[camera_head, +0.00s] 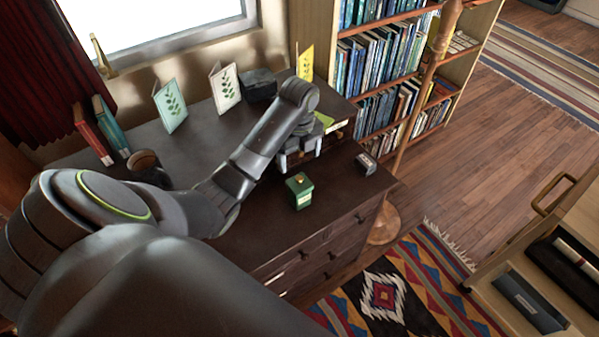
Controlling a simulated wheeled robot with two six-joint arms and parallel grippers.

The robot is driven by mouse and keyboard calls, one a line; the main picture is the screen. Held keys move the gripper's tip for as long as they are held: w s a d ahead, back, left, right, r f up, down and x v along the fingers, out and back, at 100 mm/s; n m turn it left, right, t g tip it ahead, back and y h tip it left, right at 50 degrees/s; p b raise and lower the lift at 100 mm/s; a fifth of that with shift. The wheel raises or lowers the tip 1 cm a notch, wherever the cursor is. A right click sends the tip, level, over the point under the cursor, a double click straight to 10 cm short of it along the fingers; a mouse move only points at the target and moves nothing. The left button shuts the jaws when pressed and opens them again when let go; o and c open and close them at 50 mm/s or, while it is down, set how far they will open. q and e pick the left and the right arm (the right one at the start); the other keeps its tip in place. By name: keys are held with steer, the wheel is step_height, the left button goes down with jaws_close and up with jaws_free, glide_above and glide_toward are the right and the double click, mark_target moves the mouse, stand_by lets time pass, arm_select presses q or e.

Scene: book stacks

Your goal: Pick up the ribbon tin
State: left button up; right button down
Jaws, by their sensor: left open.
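My left arm reaches in from the left over the dark wooden chest top. My left gripper (290,162) is open above it, and nothing shows between the fingers. A small green box with a yellow knob on top (300,191) stands just below and right of the gripper in the picture, apart from it. A small dark box with a pale label (367,163) lies near the right edge of the chest. I cannot tell for certain which of these is the ribbon tin. My right gripper is not in view.
Several upright cards, one with a green leaf (170,105), and a black box (258,85) stand along the back of the chest (248,236). A brown mug (146,165) and books (110,126) are at left. A wooden post (418,95) rises beyond the right edge.

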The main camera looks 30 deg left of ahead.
arm_select(q)
steer(key=b, duration=0.4)
glide_above(299, 185)
step_height(299, 185, down, 4)
steer(key=shift+f, duration=0.2)
step_height(299, 185, down, 4)
steer(key=b, duration=0.3)
steer(key=shift+r, duration=0.25)
steer(key=shift+f+b, duration=0.2)
steer(key=shift+b, duration=0.1)
steer(key=shift+w+f, duration=0.1)
steer(key=shift+f, duration=0.35)
steer(key=shift+w+a+f, duration=0.1)
steer(key=shift+f, duration=1)
steer(key=shift+w+a+f, duration=0.1)
steer(key=shift+f, duration=0.95)
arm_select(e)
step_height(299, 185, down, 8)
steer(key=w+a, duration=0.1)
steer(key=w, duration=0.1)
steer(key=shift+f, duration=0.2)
arm_select(q)
steer(key=c, duration=1.4)
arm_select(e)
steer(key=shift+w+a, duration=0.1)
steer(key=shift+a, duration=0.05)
